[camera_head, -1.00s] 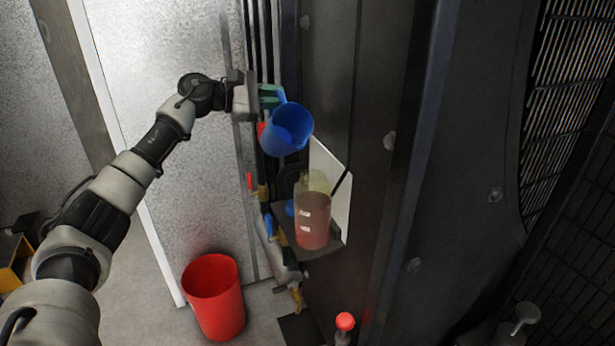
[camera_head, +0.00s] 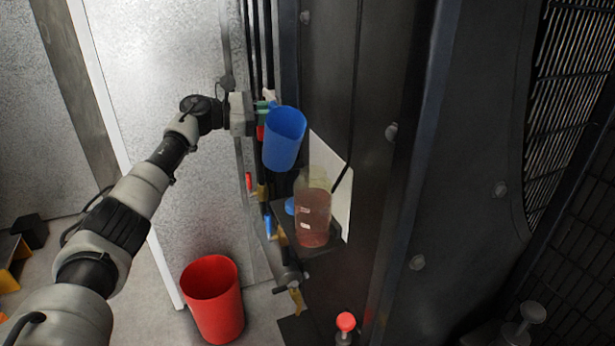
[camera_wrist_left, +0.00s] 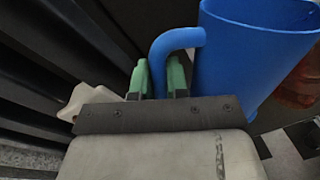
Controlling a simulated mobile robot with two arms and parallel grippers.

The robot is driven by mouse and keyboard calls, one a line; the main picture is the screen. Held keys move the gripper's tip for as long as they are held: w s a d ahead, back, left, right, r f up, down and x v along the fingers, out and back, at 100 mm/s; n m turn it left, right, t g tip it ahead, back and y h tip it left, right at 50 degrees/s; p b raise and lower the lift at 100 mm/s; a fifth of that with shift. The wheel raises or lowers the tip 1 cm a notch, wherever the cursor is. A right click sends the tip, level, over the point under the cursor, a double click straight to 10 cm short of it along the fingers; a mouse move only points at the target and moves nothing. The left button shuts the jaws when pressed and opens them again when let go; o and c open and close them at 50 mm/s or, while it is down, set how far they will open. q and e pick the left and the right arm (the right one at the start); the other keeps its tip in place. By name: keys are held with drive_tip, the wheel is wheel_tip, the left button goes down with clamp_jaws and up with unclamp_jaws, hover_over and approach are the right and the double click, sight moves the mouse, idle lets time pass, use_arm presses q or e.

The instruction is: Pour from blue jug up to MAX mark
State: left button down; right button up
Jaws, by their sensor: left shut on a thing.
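The blue jug (camera_head: 284,145) is held in the air, close to upright, above and slightly left of the clear bottle. My left gripper (camera_head: 267,105) is shut on the jug's handle. In the left wrist view its green fingers (camera_wrist_left: 160,80) stand on either side of the curved blue handle, and the jug (camera_wrist_left: 245,60) is at the right. The clear bottle (camera_head: 313,212) stands on a small dark ledge and holds reddish liquid over most of its height. Two small pale marks show on its side, too small to read. The inside of the jug shows no clear liquid level. My right gripper is out of view.
A red bucket (camera_head: 214,305) stands on the floor below left. A white panel (camera_head: 340,190) is behind the bottle. Pipes and valves run down beside the ledge. A red knob (camera_head: 345,322) is at the bottom. A dark cabinet wall (camera_head: 380,200) closes the right side.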

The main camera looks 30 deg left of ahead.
use_arm(q)
wheel_tip(320, 180, down, 7)
drive_tip(key=w+a+n+h+b, duration=0.1)
drive_tip(key=w+a+n+b, duration=0.1)
drive_tip(key=n+b, duration=0.2)
drive_tip(key=shift+a+r+n, duration=0.2)
drive_tip(key=shift+a+n, duration=0.05)
drive_tip(key=shift+n, duration=0.25)
drive_tip(key=shift+r, duration=0.15)
idle(1.7)
wheel_tip(320, 180, up, 6)
drive_tip(key=shift+f+p, duration=0.1)
drive_tip(key=shift+p, duration=0.95)
